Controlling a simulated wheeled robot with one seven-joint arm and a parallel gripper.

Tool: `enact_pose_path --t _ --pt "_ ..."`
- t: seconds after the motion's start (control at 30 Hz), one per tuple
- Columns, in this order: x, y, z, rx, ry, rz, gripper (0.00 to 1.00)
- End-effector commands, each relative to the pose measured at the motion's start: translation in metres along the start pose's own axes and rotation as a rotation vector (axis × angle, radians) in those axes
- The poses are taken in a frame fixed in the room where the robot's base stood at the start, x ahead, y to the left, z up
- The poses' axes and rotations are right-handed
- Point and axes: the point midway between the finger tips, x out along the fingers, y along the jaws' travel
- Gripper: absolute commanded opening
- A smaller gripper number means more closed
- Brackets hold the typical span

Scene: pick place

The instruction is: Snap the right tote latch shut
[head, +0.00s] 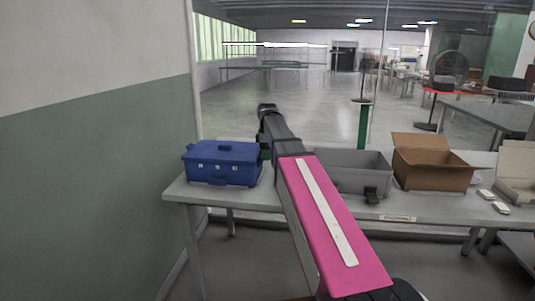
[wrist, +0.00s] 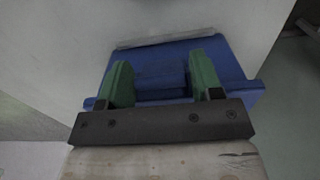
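The blue tote (head: 221,163) stands closed on the left end of the grey table, with small pale marks along its front. In the wrist view the tote (wrist: 222,55) fills the middle, and a raised blue block (wrist: 160,76), which may be a latch, shows between my fingers. My gripper (wrist: 160,62) is open, with its two green fingers apart on either side of that block. I cannot tell whether they touch it. In the head view my gripper (head: 265,154) is at the tote's right end, mostly hidden by my arm. The right latch cannot be made out clearly.
The grey table (head: 398,208) runs to the right. On it are a grey bin (head: 352,170), partly behind my arm, an open cardboard box (head: 432,170), a white box (head: 515,180) and small white items (head: 500,208). A wall (head: 90,180) stands close on the left.

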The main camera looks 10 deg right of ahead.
Motion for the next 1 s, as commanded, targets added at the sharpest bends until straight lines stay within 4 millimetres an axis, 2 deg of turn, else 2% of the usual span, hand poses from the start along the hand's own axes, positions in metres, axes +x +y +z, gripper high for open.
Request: enact_pose_path --t 0.4,0.67,0.7,0.77,1.0 --pt "-0.0033 0.0002 -0.0074 -0.001 -0.126 -0.002 0.36" --pt "-0.0034 0.0 -0.0069 0.0 -0.129 -0.001 0.36" --pt "-0.0034 0.0 -0.0068 0.0 -0.129 -0.001 0.69" --pt "-0.0034 0.0 -0.0068 0.0 -0.129 -0.001 0.85" --pt "-0.0035 0.0001 -0.0068 0.0 -0.128 0.0 0.85"
